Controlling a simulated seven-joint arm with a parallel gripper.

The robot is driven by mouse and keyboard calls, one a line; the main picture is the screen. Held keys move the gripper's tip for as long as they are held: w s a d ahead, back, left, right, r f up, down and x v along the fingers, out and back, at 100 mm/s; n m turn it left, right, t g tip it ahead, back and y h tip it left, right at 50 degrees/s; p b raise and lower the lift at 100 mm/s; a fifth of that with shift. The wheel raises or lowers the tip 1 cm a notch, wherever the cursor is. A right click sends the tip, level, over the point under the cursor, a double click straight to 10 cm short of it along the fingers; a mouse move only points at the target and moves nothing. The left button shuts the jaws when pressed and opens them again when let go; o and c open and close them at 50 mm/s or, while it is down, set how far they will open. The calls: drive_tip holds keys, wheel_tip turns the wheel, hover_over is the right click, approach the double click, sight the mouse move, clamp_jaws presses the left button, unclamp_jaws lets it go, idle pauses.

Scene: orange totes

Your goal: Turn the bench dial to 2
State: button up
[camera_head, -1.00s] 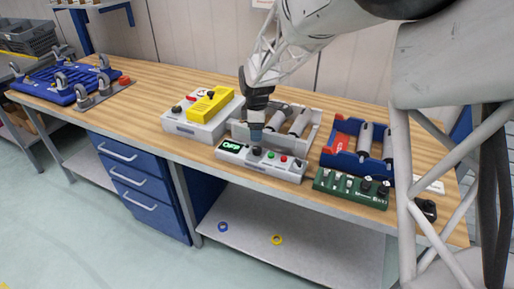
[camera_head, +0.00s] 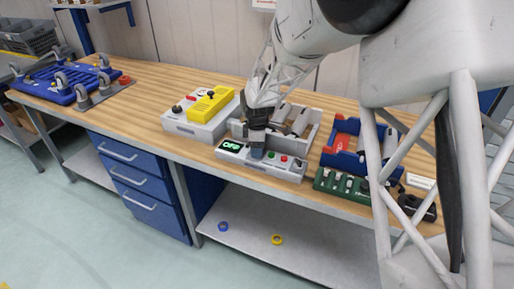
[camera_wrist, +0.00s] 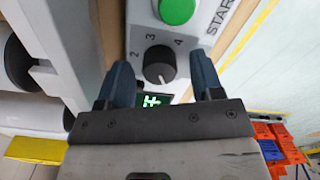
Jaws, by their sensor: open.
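The bench dial (camera_wrist: 159,64) is a round black knob on a light grey control box (camera_head: 281,170). In the wrist view the digits 2, 3 and 4 stand around it, and a pale mark shows on its side toward the green-lit display. My gripper (camera_wrist: 163,78) is open, with one blue-grey fingertip on each side of the dial; contact cannot be told. In the head view my gripper (camera_head: 257,154) is low over the box and hides the dial. The display (camera_head: 231,146) appears to read OFF.
A green button (camera_wrist: 177,10) marked START is beside the dial. A red button (camera_head: 299,163) is farther right on the box. Behind is a grey tray of rollers (camera_head: 313,127); a yellow-topped box (camera_head: 188,127) stands left. A green switch box (camera_head: 330,187) stands right.

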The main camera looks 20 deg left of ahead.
drive_tip(key=shift+f, duration=0.2)
drive_tip(key=shift+c, duration=0.3)
drive_tip(key=c, duration=0.9)
drive_tip(key=shift+o, duration=0.2)
